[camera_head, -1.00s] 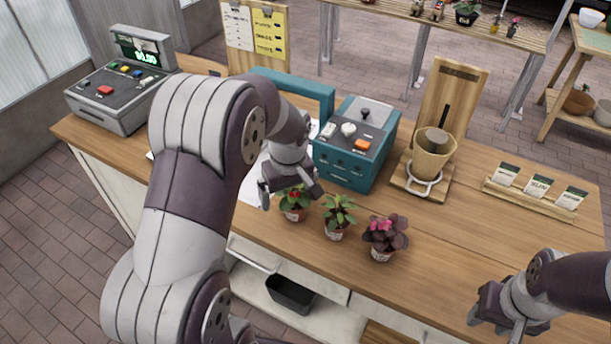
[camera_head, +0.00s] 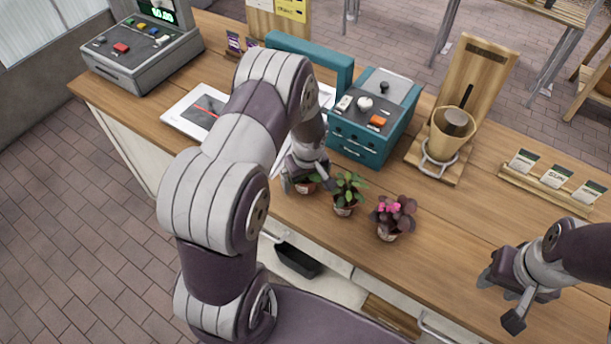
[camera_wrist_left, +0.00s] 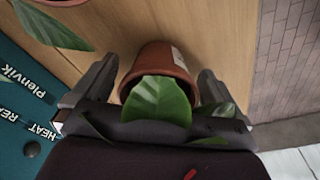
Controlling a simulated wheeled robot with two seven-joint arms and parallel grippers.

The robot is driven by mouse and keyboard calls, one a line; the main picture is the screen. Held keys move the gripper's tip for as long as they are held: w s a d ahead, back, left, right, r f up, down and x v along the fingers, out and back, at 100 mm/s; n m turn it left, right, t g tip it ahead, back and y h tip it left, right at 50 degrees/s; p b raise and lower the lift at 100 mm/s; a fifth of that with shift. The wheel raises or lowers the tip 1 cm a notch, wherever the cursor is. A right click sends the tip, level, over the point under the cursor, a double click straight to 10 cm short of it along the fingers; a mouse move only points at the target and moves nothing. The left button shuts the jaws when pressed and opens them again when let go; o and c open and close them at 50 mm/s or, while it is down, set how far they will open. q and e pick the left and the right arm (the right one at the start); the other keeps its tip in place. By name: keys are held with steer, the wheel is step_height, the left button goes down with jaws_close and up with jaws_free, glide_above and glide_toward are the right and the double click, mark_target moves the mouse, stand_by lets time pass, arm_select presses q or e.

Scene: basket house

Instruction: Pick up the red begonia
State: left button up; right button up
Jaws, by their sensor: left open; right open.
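The red begonia (camera_head: 306,187) stands in a small terracotta pot at the left end of a row of potted plants near the counter's front edge. My left gripper (camera_head: 308,181) is open over it and hides most of the plant and its flowers. In the left wrist view the terracotta pot (camera_wrist_left: 160,65) with a pale label lies between the two spread fingers, and green leaves (camera_wrist_left: 157,101) cover its near rim. A scrap of red shows at the bottom of that view. My right gripper (camera_head: 500,297) is open and empty at the lower right, over the counter.
A green plant (camera_head: 347,191) stands close to the right of the begonia, then a dark-leaved pink-flowered plant (camera_head: 393,215). A teal machine (camera_head: 365,145) stands right behind. A wooden dripper stand (camera_head: 465,110) and seed packets (camera_head: 555,177) are further right. The counter (camera_head: 450,220) is clear between.

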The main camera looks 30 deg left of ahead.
arm_select(q)
steer(key=shift+w+f, duration=0.1)
steer(key=c, duration=1)
steer(key=shift+c, duration=0.7)
